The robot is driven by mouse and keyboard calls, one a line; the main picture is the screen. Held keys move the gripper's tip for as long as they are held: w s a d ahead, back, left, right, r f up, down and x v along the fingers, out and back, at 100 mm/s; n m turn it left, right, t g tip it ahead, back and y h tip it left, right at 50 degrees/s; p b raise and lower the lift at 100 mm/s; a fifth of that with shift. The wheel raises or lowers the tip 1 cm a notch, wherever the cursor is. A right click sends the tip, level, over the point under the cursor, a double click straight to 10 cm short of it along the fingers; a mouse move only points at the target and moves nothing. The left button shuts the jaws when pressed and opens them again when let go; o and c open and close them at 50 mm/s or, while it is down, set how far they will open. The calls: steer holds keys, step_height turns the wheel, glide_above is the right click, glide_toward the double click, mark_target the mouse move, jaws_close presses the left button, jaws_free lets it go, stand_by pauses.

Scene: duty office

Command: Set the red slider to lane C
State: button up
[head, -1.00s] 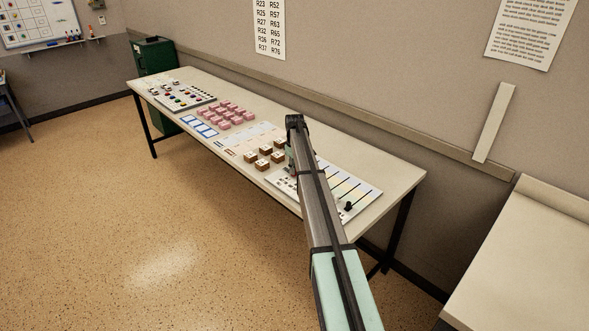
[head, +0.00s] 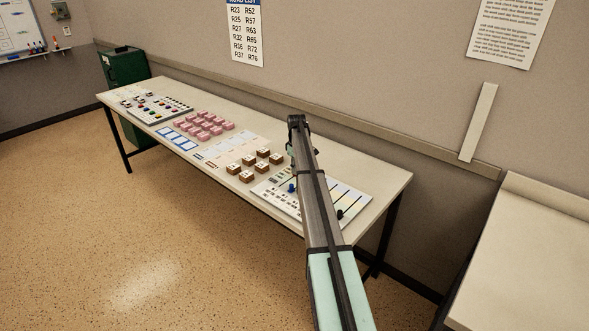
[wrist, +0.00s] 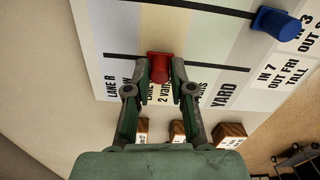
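The red slider (wrist: 159,67) sits on a black slot in the wrist view, above a partly covered label that reads "LANE" and "2 van". The lane letter under the fingers is hidden. In the head view the slider board (head: 351,200) lies at the table's right end, and my arm covers the red slider and fingertips.
A blue slider (wrist: 275,22) is on another slot, up and right in the wrist view. Brown blocks (head: 248,161) stand left of the board, with pink blocks (head: 207,123) beyond. A dark knob (head: 340,213) is on the board's right. A wall runs behind the table (head: 380,178).

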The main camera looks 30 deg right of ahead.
steer(key=shift+o, duration=1.1)
steer(key=shift+r, duration=0.1)
step_height(320, 180, up, 12)
